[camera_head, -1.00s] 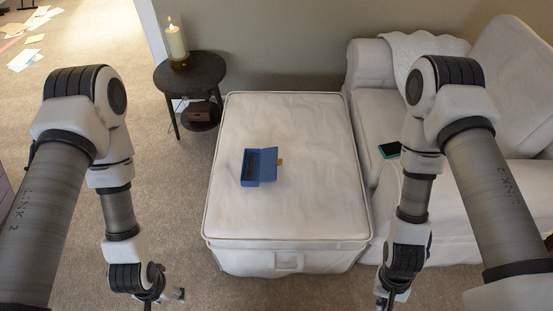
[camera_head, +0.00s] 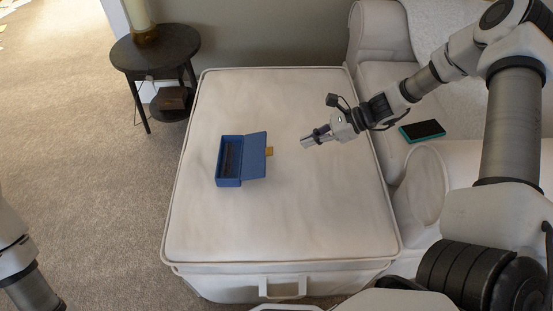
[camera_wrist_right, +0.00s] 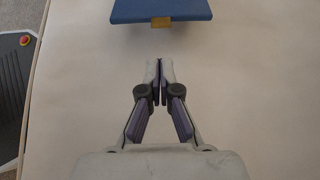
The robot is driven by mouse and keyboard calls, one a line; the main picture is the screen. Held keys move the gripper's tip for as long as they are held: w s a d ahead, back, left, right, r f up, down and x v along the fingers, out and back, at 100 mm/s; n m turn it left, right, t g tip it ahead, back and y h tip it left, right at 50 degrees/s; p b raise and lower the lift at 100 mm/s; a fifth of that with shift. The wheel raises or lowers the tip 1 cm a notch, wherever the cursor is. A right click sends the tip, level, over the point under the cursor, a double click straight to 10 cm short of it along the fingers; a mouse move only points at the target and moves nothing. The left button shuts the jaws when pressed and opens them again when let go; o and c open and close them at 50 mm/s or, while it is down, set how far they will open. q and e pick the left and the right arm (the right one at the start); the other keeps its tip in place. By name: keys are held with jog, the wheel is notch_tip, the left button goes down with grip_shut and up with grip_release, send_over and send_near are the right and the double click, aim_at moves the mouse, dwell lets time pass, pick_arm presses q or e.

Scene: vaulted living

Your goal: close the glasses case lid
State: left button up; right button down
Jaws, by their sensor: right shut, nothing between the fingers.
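The blue glasses case (camera_head: 229,172) lies on the white ottoman (camera_head: 290,215) with its lid (camera_head: 254,156) open towards the right. A small yellow tab (camera_head: 269,151) sticks out from the lid's right edge. Something dark shows inside the case. My right gripper (camera_head: 304,142) is shut and empty, to the right of the lid and apart from it. In the right wrist view the shut fingers (camera_wrist_right: 160,64) point at the lid (camera_wrist_right: 160,10) and its yellow tab (camera_wrist_right: 161,22), with a gap between. Only part of my left arm shows at the lower left; its gripper is out of the picture.
A dark round side table (camera_head: 155,50) with a candle (camera_head: 140,18) stands at the back left. A white sofa (camera_head: 372,45) is on the right, with a teal-edged dark phone-like object (camera_head: 422,130) on it. The ottoman top around the case is clear.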

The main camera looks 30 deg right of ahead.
aim_at(258, 154)
jog(key=b+x, duration=0.4)
jog(key=x, duration=0.5)
jog(key=shift+s+f+b, duration=0.1)
jog(key=shift+s+b, duration=0.05)
jog(key=shift+b, duration=0.2)
jog(key=shift+a, duration=0.2)
